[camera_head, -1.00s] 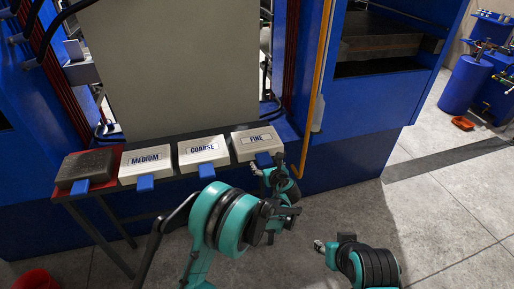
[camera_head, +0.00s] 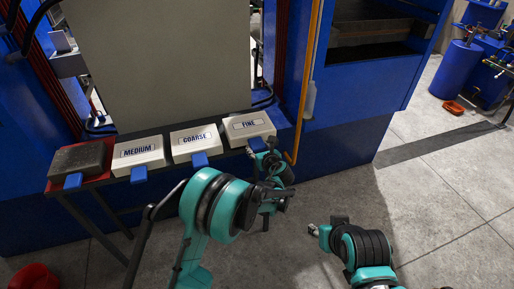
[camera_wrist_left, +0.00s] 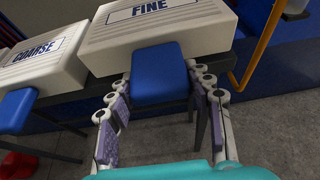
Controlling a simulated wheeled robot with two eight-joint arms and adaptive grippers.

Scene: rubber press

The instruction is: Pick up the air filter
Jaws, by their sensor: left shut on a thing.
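Three pale box-shaped filters stand in a row on a narrow dark shelf, each with a blue handle at its front. They are labelled MEDIUM (camera_head: 138,152), COARSE (camera_head: 196,140) and FINE (camera_head: 248,126). My left gripper (camera_head: 258,148) is at the front of the FINE filter. In the left wrist view its fingers (camera_wrist_left: 159,82) lie on either side of the blue handle (camera_wrist_left: 160,70), shut on it. The FINE filter rests on the shelf. My right gripper (camera_head: 314,231) is low over the floor, apart from everything; its fingers are too small to read.
A dark block (camera_head: 77,158) lies on a red tray (camera_head: 105,180) at the shelf's left end. A yellow pipe (camera_head: 303,85) runs down just right of the FINE filter. The blue press (camera_head: 345,135) stands behind.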

